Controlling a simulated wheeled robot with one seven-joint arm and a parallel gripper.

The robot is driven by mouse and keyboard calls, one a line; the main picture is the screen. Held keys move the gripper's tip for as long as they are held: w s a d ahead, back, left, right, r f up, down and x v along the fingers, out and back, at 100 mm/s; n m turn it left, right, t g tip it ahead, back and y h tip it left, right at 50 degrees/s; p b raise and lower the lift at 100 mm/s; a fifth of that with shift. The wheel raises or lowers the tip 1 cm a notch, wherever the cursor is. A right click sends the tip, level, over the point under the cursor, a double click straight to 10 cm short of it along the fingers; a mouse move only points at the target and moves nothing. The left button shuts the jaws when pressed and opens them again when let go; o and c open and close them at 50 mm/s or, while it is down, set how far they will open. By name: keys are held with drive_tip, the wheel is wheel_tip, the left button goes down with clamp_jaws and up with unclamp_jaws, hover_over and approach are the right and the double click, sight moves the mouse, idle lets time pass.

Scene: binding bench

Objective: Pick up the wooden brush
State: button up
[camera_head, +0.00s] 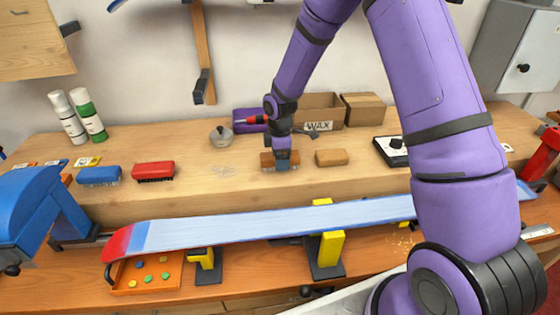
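The wooden brush (266,161) lies on the raised wooden shelf of the bench, near the middle. It is brown, and its middle is hidden behind my gripper (282,163). My gripper points down over the brush, with its fingers at the brush's height. The fingers are small and dark, so I cannot tell whether they are closed on it. The brush appears to be at the shelf surface, not clearly lifted.
A tan block (331,157) lies just right of the brush. A red brush (153,171) and a blue brush (99,175) are left. A wax box (320,112) and purple case (247,121) stand behind. A long ski (270,222) lies in front.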

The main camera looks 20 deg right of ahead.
drive_tip(key=shift+f, duration=0.2)
drive_tip(key=shift+c, duration=0.2)
drive_tip(key=c, duration=1)
drive_tip(key=shift+r, duration=0.15)
drive_tip(key=shift+r, duration=0.5)
wheel_tip(320, 180, up, 2)
drive_tip(key=shift+r, duration=0.1)
drive_tip(key=s+d, duration=0.2)
drive_tip(key=s, duration=0.2)
drive_tip(key=s+d+r, duration=0.1)
drive_tip(key=s+d, duration=0.2)
drive_tip(key=s, duration=0.2)
drive_tip(key=s+d, duration=0.3)
drive_tip(key=s, duration=0.1)
drive_tip(key=shift+s+d+r, duration=0.15)
drive_tip(key=shift+s+r, duration=0.1)
drive_tip(key=shift+s, duration=0.1)
